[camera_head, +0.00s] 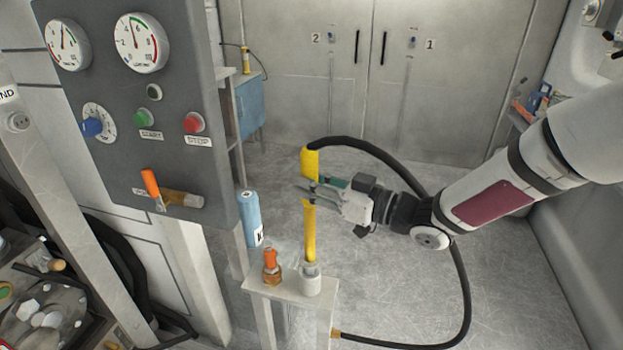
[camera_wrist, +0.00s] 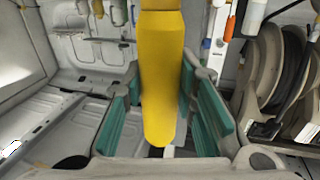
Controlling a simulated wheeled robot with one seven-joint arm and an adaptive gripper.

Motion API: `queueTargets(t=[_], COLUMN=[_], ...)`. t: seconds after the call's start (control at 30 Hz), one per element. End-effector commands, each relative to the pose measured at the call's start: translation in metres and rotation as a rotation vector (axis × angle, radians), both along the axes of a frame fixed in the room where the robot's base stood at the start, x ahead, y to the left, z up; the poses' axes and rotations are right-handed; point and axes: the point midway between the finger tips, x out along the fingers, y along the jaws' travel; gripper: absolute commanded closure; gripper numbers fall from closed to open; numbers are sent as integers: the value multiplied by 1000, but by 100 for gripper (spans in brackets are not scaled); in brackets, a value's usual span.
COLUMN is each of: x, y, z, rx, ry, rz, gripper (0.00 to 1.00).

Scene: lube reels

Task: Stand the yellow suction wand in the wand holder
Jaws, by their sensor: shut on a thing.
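The yellow suction wand (camera_head: 310,235) stands about upright in the head view, with a black hose running from its top. Its lower end meets the mouth of a pale cup-shaped holder (camera_head: 311,283) on a small white stand. I cannot tell how deep it sits in the cup. My gripper (camera_head: 312,190) is shut on the upper part of the wand, coming from the right. In the wrist view the wand (camera_wrist: 162,80) lies between the teal finger pads of my gripper (camera_wrist: 160,110).
The white stand (camera_head: 288,293) also bears an orange-topped fitting (camera_head: 271,266) left of the holder. A blue cylinder (camera_head: 249,218) is behind it, beside the grey gauge panel (camera_head: 120,100). The black hose (camera_head: 465,295) loops right and back to the stand. Open floor lies behind.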

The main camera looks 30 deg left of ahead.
Motion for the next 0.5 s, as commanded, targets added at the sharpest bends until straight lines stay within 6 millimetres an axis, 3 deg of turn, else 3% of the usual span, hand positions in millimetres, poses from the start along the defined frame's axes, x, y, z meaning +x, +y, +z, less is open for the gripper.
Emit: queueTargets(t=[0.5], x=[0], y=[0], z=[-29], rx=[2], ry=[0], rz=[0], gripper=[100])
